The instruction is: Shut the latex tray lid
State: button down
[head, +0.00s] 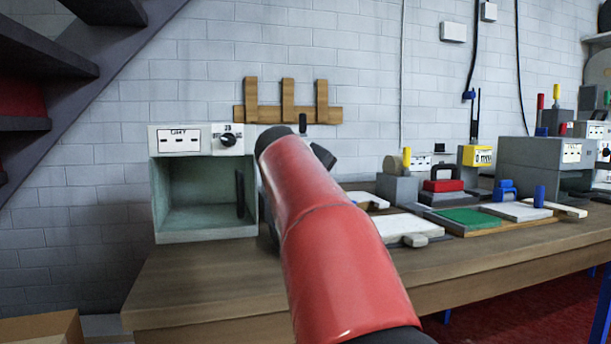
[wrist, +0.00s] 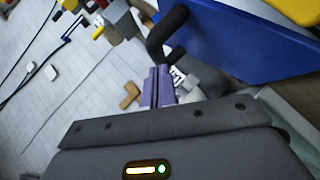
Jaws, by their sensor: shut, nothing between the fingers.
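My gripper (wrist: 156,86) shows in the wrist view as two purple fingers pressed together, with nothing between them. Close beside the fingertips is a curved dark handle (wrist: 166,32) at the edge of a large blue panel (wrist: 235,45). The panel may be part of the latex tray or its lid; I cannot tell which. Whether the fingers touch the handle is unclear. In the head view my red arm hides the gripper and part of the bench. No label names the latex tray.
An open-fronted grey cabinet (head: 205,205) stands at the left end of the wooden bench (head: 190,283). A wooden rack (head: 288,113) hangs behind.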

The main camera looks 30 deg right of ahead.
jog(key=shift+s+d+f, duration=0.2)
jog(key=shift+d+f, duration=0.25)
jog(key=shift+f, duration=0.05)
jog(key=shift+s+d+f, duration=0.15)
jog(key=shift+d+f, duration=0.25)
jog(key=shift+f, duration=0.05)
jog(key=shift+s+d+f+m+y, duration=0.1)
jog(key=shift+d+f+m+y, duration=0.35)
jog(key=shift+f, duration=0.35)
